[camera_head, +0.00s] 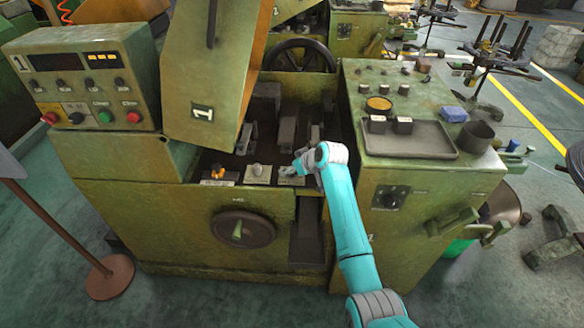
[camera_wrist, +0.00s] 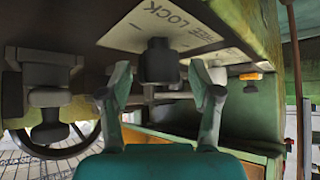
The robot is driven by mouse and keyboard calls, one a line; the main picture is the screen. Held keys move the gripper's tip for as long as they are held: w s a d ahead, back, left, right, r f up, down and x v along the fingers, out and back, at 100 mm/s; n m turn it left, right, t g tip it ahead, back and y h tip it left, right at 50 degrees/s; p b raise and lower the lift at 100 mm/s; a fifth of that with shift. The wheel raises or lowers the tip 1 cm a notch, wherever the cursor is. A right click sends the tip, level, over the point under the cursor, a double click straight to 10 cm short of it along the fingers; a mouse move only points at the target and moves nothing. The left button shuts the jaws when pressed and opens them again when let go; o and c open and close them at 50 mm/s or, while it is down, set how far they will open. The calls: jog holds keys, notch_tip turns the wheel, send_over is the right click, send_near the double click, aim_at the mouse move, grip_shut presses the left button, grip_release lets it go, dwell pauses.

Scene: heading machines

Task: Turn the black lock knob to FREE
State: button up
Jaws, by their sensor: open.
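The black lock knob (camera_wrist: 159,62) stands on a pale plate (camera_wrist: 135,38) marked LOCK and FREE in the wrist view. My gripper (camera_wrist: 161,78) is open, with one finger on each side of the knob. A gap shows between the knob and each finger, and I see no clear contact. Which word the knob points to cannot be told. In the head view my gripper (camera_head: 298,165) is over the rightmost of three small plates on the machine's front ledge. It hides the knob there.
A plate with a grey knob (camera_head: 257,170) and one with an orange knob (camera_head: 218,173) sit left of my gripper. The raised guard (camera_head: 205,95) stands behind them. The right cabinet (camera_head: 405,175), with a tray (camera_head: 425,150) on top, is close beside my arm. A handwheel (camera_head: 242,229) is below.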

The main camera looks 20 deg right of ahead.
jog(key=c, duration=1.1)
jog(key=shift+c, duration=0.2)
jog(key=shift+m, duration=0.4)
jog(key=m+t+h, duration=0.1)
jog(key=m+h, duration=0.2)
jog(key=shift+a+m, duration=0.1)
jog(key=shift+m, duration=0.2)
jog(key=m+h, duration=0.4)
jog(key=m, duration=0.1)
jog(key=shift+m+g+h, duration=0.3)
jog(key=shift+g, duration=0.1)
jog(key=m+g+h, duration=0.2)
jog(key=m+h, duration=0.1)
jog(key=m, duration=0.2)
jog(key=shift+m+g+h, duration=0.8)
jog(key=shift+m+g, duration=0.5)
jog(key=shift+m, duration=0.6)
